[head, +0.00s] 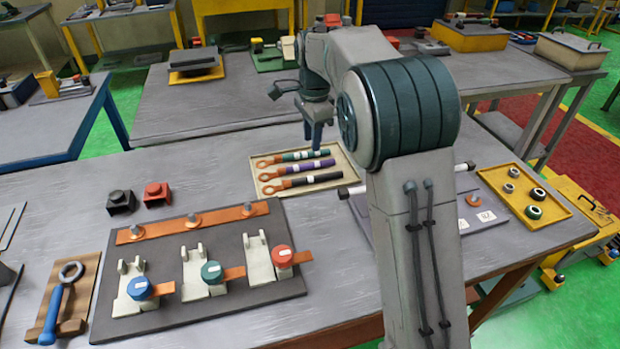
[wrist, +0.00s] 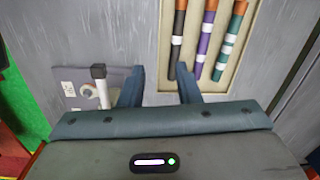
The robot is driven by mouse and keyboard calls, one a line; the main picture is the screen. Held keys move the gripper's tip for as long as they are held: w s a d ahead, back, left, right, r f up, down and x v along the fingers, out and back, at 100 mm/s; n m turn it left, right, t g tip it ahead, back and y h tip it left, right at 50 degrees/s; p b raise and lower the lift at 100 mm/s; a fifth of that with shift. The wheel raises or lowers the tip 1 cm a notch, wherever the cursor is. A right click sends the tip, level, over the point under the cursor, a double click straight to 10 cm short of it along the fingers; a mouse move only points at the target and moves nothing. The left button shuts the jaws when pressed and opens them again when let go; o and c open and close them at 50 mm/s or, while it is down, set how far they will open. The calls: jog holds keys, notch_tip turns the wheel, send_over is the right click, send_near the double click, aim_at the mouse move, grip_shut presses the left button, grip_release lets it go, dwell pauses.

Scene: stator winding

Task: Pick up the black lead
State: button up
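The black lead (head: 308,182) lies nearest the front in a cream tray (head: 344,166), beside the purple lead (head: 300,170) and the green lead (head: 295,156). Each has a copper lug at its left end. My gripper (head: 314,138) hangs above the tray's back right side, pointing down. In the wrist view, my gripper (wrist: 159,90) is open and empty, its fingers wide apart. The black lead (wrist: 180,35) shows ahead of the right finger, its near end close to that fingertip. The purple (wrist: 206,42) and green (wrist: 231,42) leads lie further right.
A dark board (head: 150,250) with clamps and a copper bar lies in front of the tray. A white rod with black ends (head: 350,191) lies right of the tray, partly behind my arm. A yellow tray of rings (head: 555,212) is at the right. Bare table lies left of the tray.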

jog(key=w+a+f+m, duration=0.2)
jog(key=w+a, duration=0.1)
jog(key=a, duration=0.1)
send_over(298, 179)
notch_tip(298, 179, down, 9)
jog(key=shift+r, duration=0.1)
jog(key=shift+a+f+p, duration=0.2)
jog(key=shift+f+p, duration=0.5)
jog(key=shift+f, duration=2.1)
jog(key=shift+c, duration=0.3)
grip_shut()
